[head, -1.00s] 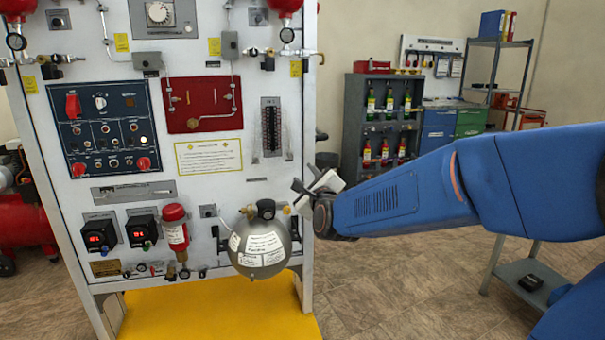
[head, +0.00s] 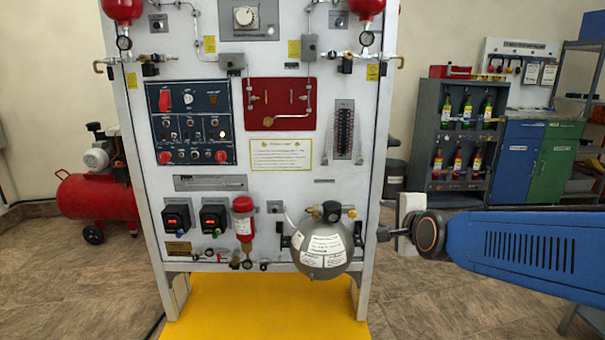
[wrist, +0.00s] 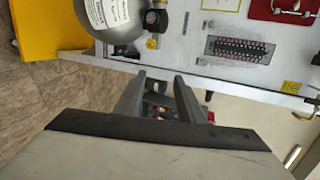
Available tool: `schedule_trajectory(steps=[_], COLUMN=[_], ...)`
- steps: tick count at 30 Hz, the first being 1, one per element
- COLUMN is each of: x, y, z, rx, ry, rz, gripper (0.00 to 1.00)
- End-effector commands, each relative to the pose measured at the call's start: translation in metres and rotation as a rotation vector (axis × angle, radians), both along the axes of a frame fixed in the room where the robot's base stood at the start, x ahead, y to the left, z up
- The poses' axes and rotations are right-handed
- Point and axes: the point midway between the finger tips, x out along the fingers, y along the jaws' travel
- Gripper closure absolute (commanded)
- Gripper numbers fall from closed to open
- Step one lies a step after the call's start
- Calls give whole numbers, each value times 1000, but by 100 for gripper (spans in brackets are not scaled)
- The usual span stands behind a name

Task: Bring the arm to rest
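My blue arm (head: 530,255) reaches in from the right edge of the head view, roughly level. My gripper (head: 384,234) is at its left end, just right of the trainer's right edge and the grey sphere tank (head: 325,250). Whether it touches the white frame cannot be told. In the wrist view my gripper (wrist: 161,77) shows two dark fingers apart with an empty gap between them, so it is open and holds nothing. The white trainer panel (head: 345,200) stands upright in front of me.
A yellow base plate (head: 260,305) lies below the panel. A red compressor (head: 98,195) stands at the left. A grey rack with extinguishers (head: 459,130), blue and green cabinets (head: 530,160) and shelving stand behind at the right. Tiled floor is clear front left.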

Motion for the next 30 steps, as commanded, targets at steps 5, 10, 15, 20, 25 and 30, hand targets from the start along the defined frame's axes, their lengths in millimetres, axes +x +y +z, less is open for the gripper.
schedule_trajectory(steps=[5,10,15,20,25,30], x=[-59,-121,-189,-247,-284,-294], y=[-10,-23,-38,-52,-60,-62], z=[-26,-54,-80,-99,-110,-113], rx=[-340,-650,-924,-1112,-1212,-1238], ry=[136,265,386,476,526,538], rz=[177,389,637,865,1023,1069], gripper=[65,65,65,65,65,65])
